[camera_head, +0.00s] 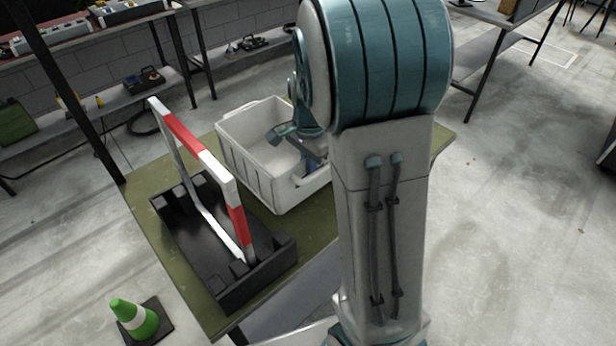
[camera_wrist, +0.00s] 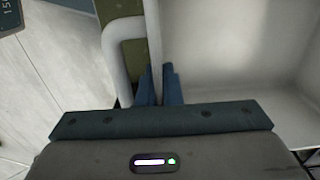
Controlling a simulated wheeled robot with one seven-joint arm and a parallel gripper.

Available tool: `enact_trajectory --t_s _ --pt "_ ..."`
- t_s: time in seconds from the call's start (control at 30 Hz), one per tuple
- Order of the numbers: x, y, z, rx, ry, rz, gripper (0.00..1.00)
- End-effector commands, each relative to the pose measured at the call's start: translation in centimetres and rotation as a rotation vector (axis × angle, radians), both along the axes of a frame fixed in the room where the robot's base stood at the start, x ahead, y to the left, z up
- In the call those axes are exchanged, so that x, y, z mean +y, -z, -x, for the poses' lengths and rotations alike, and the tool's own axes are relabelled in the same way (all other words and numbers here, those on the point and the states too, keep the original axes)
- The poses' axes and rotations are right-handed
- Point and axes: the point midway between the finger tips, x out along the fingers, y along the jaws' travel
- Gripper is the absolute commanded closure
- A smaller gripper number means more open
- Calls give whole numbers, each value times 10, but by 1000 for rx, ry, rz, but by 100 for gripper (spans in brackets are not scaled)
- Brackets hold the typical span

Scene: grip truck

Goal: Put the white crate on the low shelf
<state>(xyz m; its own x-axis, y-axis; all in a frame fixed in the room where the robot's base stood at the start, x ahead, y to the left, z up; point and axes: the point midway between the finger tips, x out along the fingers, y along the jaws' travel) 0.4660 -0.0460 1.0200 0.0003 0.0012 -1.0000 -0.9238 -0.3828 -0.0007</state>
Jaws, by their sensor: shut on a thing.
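The white crate (camera_head: 250,172) stands upright and looks empty on an olive-topped table (camera_head: 315,225). My gripper (camera_head: 312,160) is at the crate's right-hand end, partly hidden behind my own arm. In the wrist view, the fingers of my gripper (camera_wrist: 165,84) are shut on the rim of the crate (camera_wrist: 153,30), with the inside of the crate to the right and its handle loop to the left. A low shelf (camera_head: 105,112) runs under the back-left bench, and another (camera_head: 235,62) lies farther right. I cannot tell which one the task means.
A black tray (camera_head: 240,290) with a red-and-white bar handle (camera_head: 200,150) stands beside the crate. A green cone (camera_head: 135,318) is on the floor at the lower left. Small items sit on the low shelves. The floor on the right is open.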

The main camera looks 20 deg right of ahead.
Motion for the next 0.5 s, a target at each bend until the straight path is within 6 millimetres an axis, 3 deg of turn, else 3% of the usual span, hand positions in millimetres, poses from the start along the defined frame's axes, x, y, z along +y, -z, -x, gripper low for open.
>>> enact_trajectory --t_s 0.3,0.5 --pt "-1 39 0 0 1 1 100" --pt "0 45 -1 -4 1 1 100"
